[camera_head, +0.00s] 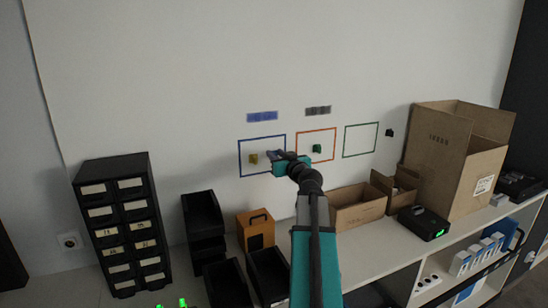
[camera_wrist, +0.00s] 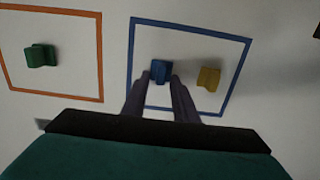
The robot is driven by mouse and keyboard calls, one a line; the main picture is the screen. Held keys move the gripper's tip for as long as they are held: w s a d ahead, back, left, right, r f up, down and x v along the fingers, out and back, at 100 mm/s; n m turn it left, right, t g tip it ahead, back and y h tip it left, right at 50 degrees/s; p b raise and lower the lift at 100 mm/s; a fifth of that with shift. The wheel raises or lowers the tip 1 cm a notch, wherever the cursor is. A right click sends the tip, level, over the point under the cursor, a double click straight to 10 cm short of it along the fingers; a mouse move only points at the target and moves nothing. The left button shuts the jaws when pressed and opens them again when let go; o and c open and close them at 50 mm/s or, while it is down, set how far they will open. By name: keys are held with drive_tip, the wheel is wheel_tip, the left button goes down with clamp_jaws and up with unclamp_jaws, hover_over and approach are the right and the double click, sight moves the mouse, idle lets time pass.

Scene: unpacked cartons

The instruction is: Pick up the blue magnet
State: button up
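The blue magnet (camera_wrist: 161,70) is on the white wall, inside the blue outlined frame (camera_wrist: 133,62) in the wrist view. My gripper (camera_wrist: 160,77) is open, with one dark finger on each side of the magnet at the tips. Little gap shows between fingertips and magnet, and I cannot tell whether they touch. In the head view my gripper (camera_head: 277,155) is close to the wall at the right part of the blue frame (camera_head: 240,160), and the blue magnet cannot be made out clearly there.
A yellow magnet (camera_wrist: 208,79) is right of the blue one, inside the same frame. A green magnet (camera_wrist: 41,55) is in the orange frame (camera_wrist: 101,60). A black magnet (camera_head: 389,132) is right of the green frame (camera_head: 344,140). Cartons (camera_head: 440,150) and bins (camera_head: 203,212) stand below.

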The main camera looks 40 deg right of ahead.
drive_tip(key=c, duration=0.3)
drive_tip(key=shift+r, duration=0.1)
drive_tip(key=shift+c, duration=0.2)
drive_tip(key=shift+s+r+b, duration=0.1)
drive_tip(key=shift+s+b, duration=0.05)
drive_tip(key=shift+b, duration=0.3)
drive_tip(key=shift+a+r+b, duration=0.1)
drive_tip(key=shift+r+b, duration=0.9)
drive_tip(key=shift+r, duration=2.35)
drive_tip(key=shift+s+a+f, duration=0.15)
drive_tip(key=shift+s+a, duration=0.05)
drive_tip(key=shift+s, duration=0.3)
drive_tip(key=b+v, duration=0.8)
drive_tip(key=v, duration=1)
drive_tip(key=shift+s+f, duration=0.3)
drive_tip(key=shift+f, duration=0.05)
drive_tip(key=shift+r, duration=0.1)
